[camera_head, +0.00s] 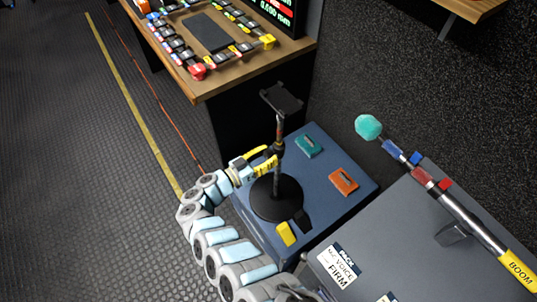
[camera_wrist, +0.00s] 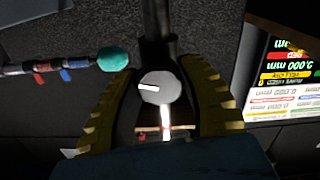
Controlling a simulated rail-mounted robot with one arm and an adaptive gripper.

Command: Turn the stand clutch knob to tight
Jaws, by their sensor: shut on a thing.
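The stand has a round black base (camera_head: 277,205), an upright pole and a dark top plate (camera_head: 282,98). It stands on a blue-grey case top. My gripper (camera_head: 271,158), with yellow fingers, reaches the pole from the left at mid-height. In the wrist view, the round grey clutch knob (camera_wrist: 158,87) sits between the two ribbed yellow fingers of my gripper (camera_wrist: 157,78), which is shut on it. A short white mark on the knob's face points left, nearly level. A bright white strip shows just below the knob. In the head view my fingers hide the knob.
A teal box (camera_head: 308,145), an orange box (camera_head: 343,181) and a yellow item (camera_head: 286,233) lie around the base. A boom pole with a teal tip (camera_head: 368,127) lies at the right. A wooden desk (camera_head: 240,75) with equipment stands behind. Open floor lies left.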

